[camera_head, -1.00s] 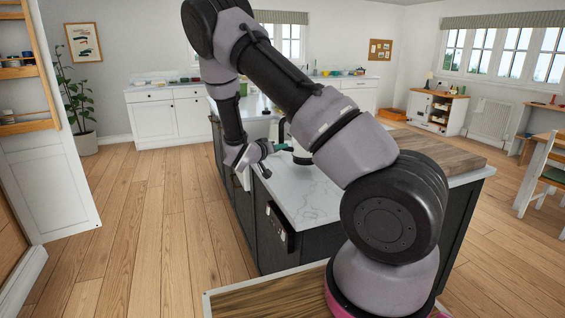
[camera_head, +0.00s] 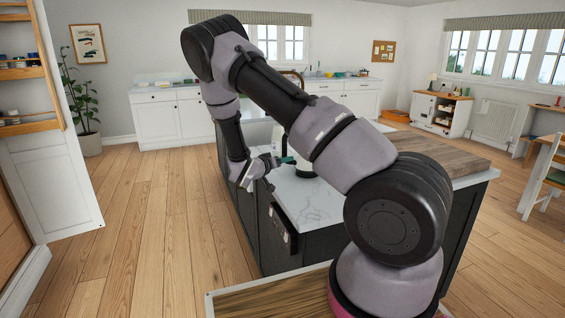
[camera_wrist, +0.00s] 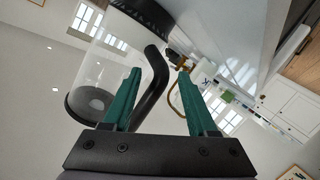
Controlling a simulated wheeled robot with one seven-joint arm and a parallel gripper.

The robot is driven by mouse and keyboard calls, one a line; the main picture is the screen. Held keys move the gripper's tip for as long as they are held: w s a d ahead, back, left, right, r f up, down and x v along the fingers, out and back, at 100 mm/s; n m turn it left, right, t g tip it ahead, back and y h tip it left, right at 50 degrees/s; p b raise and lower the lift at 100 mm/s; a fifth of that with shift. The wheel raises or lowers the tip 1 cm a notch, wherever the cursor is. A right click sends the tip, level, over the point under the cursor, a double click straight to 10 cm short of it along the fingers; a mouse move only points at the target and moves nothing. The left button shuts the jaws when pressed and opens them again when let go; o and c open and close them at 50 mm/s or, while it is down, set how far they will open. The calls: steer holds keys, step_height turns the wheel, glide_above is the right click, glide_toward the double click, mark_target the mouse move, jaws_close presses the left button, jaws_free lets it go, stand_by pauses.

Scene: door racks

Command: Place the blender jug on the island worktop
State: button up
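The blender jug (camera_wrist: 100,72) is clear with a black handle (camera_wrist: 155,80) and a black end piece. In the wrist view it fills the upper left, its black end toward the pale worktop. In the head view my arm hides most of it; only a small white and dark part shows beside the fingertips. My gripper (camera_wrist: 160,72) has green fingers standing apart, the handle between or just beyond them, with a clear gap to the right finger. In the head view my gripper (camera_head: 286,161) is low over the left side of the island worktop (camera_head: 308,203).
A wooden board section (camera_head: 440,152) covers the island's right part. A brass tap (camera_wrist: 176,98) and a white object (camera_wrist: 200,78) show behind the fingers. White cabinets (camera_head: 175,115) line the back wall. Floor left of the island is clear.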

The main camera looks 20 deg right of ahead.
steer(key=shift+a+r, duration=0.15)
steer(key=v, duration=1.1)
steer(key=s+d+r+m+g+y, duration=0.2)
steer(key=s+d+r+g, duration=0.2)
steer(key=s+r, duration=0.35)
steer(key=s+d+r+m+g+y, duration=0.1)
steer(key=s+d+r+g+y, duration=0.1)
steer(key=s+d+r+g, duration=0.4)
steer(key=s+a+r+n+t+y, duration=0.1)
steer(key=s+a+r+t+y, duration=0.2)
steer(key=s+r, duration=0.5)
steer(key=s+a+r+n+t+y, duration=0.2)
steer(key=s+a+r+t+y, duration=0.2)
steer(key=s+a+r+y, duration=0.2)
step_height(320, 180, up, 3)
steer(key=s+y, duration=0.1)
steer(key=s, duration=0.1)
steer(key=shift+s, duration=0.4)
